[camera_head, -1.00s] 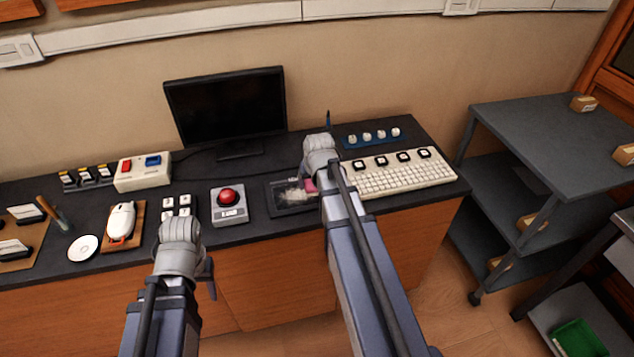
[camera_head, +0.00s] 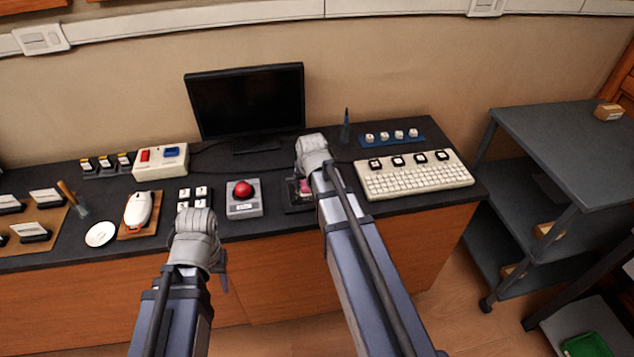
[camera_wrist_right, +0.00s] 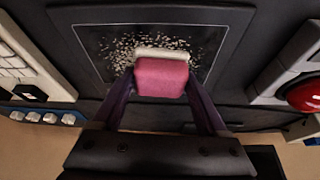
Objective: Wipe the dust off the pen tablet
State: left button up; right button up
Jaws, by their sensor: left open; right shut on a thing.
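The pen tablet (camera_head: 291,200) is a flat dark slab on the counter, partly covered by my right arm in the head view. In the right wrist view the tablet (camera_wrist_right: 234,45) carries many pale dust specks on its dark surface. My right gripper (camera_wrist_right: 160,85) is shut on a pink block (camera_wrist_right: 162,77) with a white layer, held over the dusty area. Whether the block touches the surface is hard to tell. The block (camera_head: 304,187) shows small in the head view. My left gripper (camera_head: 222,272) is open in front of the counter, away from the tablet.
A grey box with a red button (camera_head: 243,190) stands left of the tablet; a keyboard (camera_head: 415,180) stands right. A monitor (camera_head: 245,103) is behind. A mouse (camera_head: 138,210), white keys (camera_head: 194,194) and a blue key strip (camera_head: 392,138) are also on the counter.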

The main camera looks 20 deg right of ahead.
aim_at(296, 190)
jog(key=shift+a, duration=0.35)
jog(key=shift+a, duration=0.1)
jog(key=shift+w+a, duration=0.25)
jog(key=shift+a, duration=0.65)
jog(key=shift+w+a, duration=0.2)
jog(key=shift+a, duration=0.65)
jog(key=shift+f, duration=0.1)
jog(key=shift+d, duration=0.1)
jog(key=shift+s+d, duration=0.2)
jog(key=shift+d, duration=0.7)
jog(key=shift+s+d, duration=0.2)
jog(key=shift+d, duration=0.7)
jog(key=shift+d, duration=0.1)
